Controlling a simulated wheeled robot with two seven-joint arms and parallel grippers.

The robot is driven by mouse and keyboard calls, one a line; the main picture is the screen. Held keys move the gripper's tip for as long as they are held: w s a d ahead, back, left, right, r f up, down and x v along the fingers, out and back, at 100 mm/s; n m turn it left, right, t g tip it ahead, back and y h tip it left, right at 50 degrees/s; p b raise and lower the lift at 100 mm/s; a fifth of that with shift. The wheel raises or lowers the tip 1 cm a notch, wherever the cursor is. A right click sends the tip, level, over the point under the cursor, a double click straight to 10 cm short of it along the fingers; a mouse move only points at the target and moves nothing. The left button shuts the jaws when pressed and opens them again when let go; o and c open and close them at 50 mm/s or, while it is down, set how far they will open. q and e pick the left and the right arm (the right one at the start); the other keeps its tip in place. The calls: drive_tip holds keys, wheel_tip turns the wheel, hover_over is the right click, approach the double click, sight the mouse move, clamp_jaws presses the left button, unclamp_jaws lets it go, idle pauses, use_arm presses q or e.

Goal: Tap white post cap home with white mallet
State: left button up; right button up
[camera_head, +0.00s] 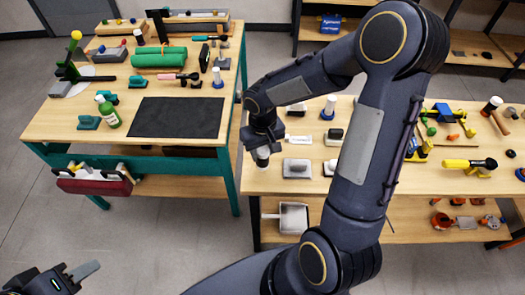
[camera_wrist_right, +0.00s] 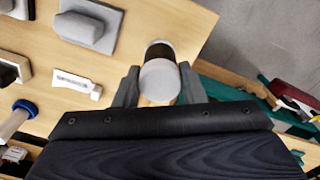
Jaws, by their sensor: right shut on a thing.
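My right gripper (camera_head: 263,142) hangs over the near-left edge of the right bench. In the right wrist view its fingers (camera_wrist_right: 158,92) are shut on a white mallet (camera_wrist_right: 160,76); a pale head end with a dark band shows, and a little tan handle. The mallet's white end also shows under the gripper in the head view (camera_head: 262,158). A white upright piece with a blue base (camera_head: 329,106) stands right of the gripper; I cannot tell whether it is the post cap. My left gripper (camera_head: 82,271) is at the bottom left, away from both benches; its opening is unclear.
A grey block with a handle (camera_head: 297,168), a white tube (camera_head: 299,139) and a black-and-white block (camera_head: 334,136) lie near the right gripper. Another wooden-handled mallet (camera_head: 491,106) lies far right. The left bench has a bare black mat (camera_head: 178,117). My right arm hides the bench's middle.

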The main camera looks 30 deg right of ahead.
drive_tip(key=shift+r+p, duration=2.2)
drive_tip(key=shift+r, duration=1.3)
